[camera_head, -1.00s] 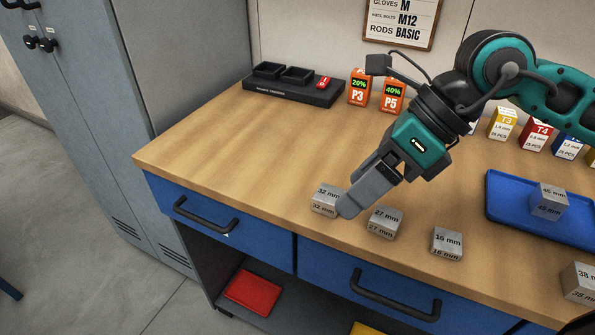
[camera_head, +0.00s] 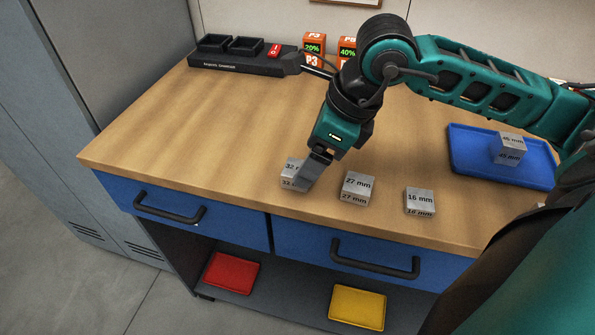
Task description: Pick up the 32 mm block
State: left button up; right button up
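The 32 mm block (camera_head: 288,174), a grey metal cube with its size printed on it, stands on the wooden bench top near the front edge. My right gripper (camera_head: 309,173) comes down from the right, its grey fingers at the block's right side and covering part of its label. The far side of the block and any finger there are hidden, so I cannot tell if the fingers are closed on it. The block appears to rest on the bench. My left gripper is not in view.
A 27 mm block (camera_head: 356,189) stands close on the right, then a 16 mm block (camera_head: 419,202). A 45 mm block (camera_head: 508,149) stands on a blue tray (camera_head: 470,158). A black power unit (camera_head: 240,60) is at the back left. The left bench top is clear.

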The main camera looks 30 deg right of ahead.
aim_at(297, 168)
jog(key=shift+w+x, duration=0.2)
jog(key=shift+x, duration=0.9)
jog(key=shift+w+x, duration=0.2)
jog(key=shift+x, duration=0.95)
jog(key=shift+a+r, duration=0.15)
jog(key=shift+r, duration=0.1)
jog(key=c, duration=1.2)
jog(key=shift+o, duration=0.2)
jog(key=shift+r, duration=0.1)
